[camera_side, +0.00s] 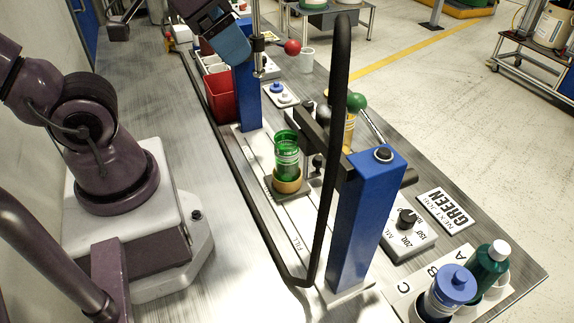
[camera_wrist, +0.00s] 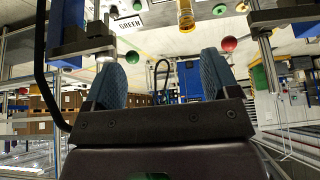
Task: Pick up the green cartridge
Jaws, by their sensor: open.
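A dark green bottle-like cartridge (camera_side: 488,268) with a white cap stands upright in the rack at the front right, by the letter A. A clear green container (camera_side: 287,155) stands in an orange cup (camera_side: 287,182) on the rail in the middle; I cannot tell whether it counts as a cartridge. My gripper (camera_side: 230,45) is high at the upper left, well away from the rack. In the wrist view, its two blue fingers (camera_wrist: 163,82) are spread apart with nothing between them.
Blue posts (camera_side: 366,220) and a thick black hose (camera_side: 335,130) stand between my gripper and the rack. A blue-capped container (camera_side: 451,287) is next to the green one. A red-ball lever (camera_side: 292,47) and a green-ball lever (camera_side: 357,102) stick out. A sign (camera_side: 444,207) reads GREEN.

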